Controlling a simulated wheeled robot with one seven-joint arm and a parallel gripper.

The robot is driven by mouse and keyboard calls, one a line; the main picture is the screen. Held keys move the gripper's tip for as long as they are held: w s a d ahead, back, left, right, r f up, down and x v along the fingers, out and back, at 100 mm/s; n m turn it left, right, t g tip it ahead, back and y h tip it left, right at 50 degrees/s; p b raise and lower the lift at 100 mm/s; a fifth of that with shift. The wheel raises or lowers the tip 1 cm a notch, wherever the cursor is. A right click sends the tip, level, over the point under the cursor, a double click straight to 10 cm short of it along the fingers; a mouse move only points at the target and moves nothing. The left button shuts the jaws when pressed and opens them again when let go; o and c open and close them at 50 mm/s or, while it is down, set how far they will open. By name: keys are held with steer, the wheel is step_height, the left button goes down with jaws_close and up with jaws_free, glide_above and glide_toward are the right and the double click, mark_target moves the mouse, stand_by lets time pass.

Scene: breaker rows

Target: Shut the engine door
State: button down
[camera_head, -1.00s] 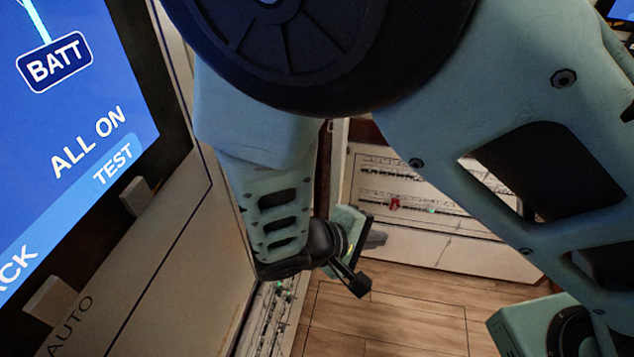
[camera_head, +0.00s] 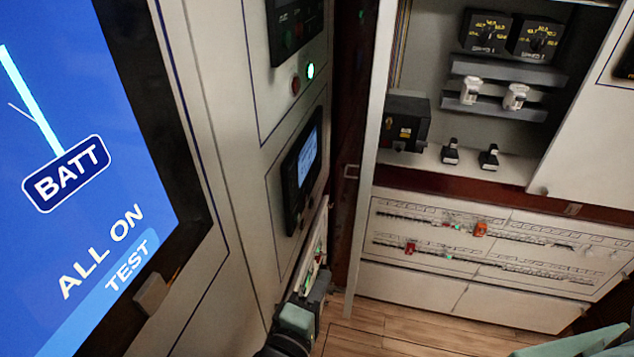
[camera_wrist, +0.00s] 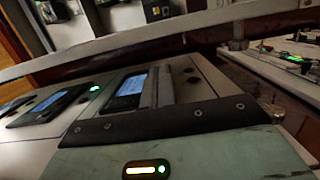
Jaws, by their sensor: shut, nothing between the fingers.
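My gripper (camera_head: 315,290) is low in the head view, left of the door's lower part, beside the left panel wall. It is shut and empty; its fingertips are partly hidden. A pale slanting edge crosses the wrist view (camera_wrist: 110,48), perhaps the door; contact cannot be told.
The open cabinet holds dials, white switches and a black box (camera_head: 405,123). Below it is a breaker panel (camera_head: 480,245) with red and orange pieces. A left wall carries displays (camera_head: 300,165) and a large blue screen (camera_head: 70,180). Wooden floor (camera_head: 400,335) shows below.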

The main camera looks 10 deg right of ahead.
steer(key=p+x, duration=0.1)
steer(key=x, duration=0.8)
steer(key=shift+w+d, duration=0.25)
steer(key=shift+w, duration=0.1)
